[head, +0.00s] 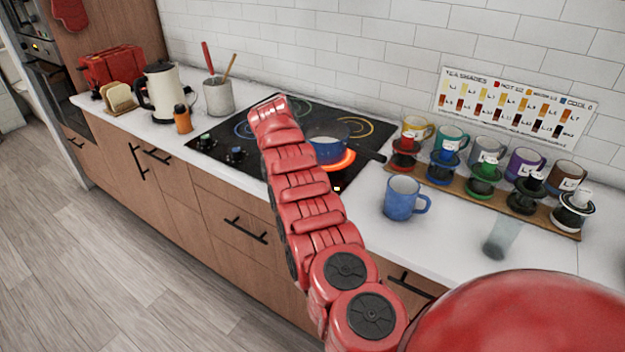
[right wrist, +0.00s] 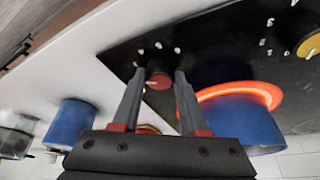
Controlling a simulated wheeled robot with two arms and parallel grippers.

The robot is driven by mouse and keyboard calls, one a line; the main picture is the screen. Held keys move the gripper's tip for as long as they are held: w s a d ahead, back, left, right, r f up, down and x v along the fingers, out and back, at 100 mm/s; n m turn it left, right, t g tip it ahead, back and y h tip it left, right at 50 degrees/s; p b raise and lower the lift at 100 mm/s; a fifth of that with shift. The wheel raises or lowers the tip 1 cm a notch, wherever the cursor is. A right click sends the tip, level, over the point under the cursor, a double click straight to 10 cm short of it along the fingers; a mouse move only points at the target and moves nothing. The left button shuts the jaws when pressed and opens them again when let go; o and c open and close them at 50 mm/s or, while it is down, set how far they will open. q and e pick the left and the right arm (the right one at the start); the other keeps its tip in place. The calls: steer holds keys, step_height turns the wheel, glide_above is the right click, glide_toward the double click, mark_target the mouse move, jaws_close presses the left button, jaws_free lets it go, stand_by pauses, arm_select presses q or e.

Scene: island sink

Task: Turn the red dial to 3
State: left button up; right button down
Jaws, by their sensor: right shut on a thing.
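The red dial (right wrist: 158,80) sits on the black cooktop (right wrist: 215,55), with white marks around part of it, in the right wrist view. My right gripper (right wrist: 158,76) has one finger on each side of the dial and is shut on it. The dial's exact setting is too small to read. In the head view my red arm hides the dial and the gripper. A burner ring (right wrist: 265,92) next to the dial glows orange-red under a blue pot (right wrist: 240,130); the pot also shows in the head view (head: 326,148). My left gripper is not in view.
A yellow dial (right wrist: 309,44) is farther along the cooktop. Green (head: 205,140) and blue (head: 236,155) dials show left of my arm. A blue mug (head: 402,198) stands right of the cooktop, near a rack of several cups (head: 530,212) and a glass (head: 502,240).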

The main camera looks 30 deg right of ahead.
stand_by(0.6)
steer(key=shift+c, duration=2.2)
jaws_free()
steer(key=v, duration=0.5)
steer(key=shift+d+r, duration=0.15)
steer(key=shift+d, duration=0.05)
steer(key=p+v, duration=0.9)
steer(key=v, duration=0.3)
steer(key=shift+w+a+p, duration=0.15)
steer(key=shift+a+p, duration=0.05)
steer(key=shift+p, duration=0.1)
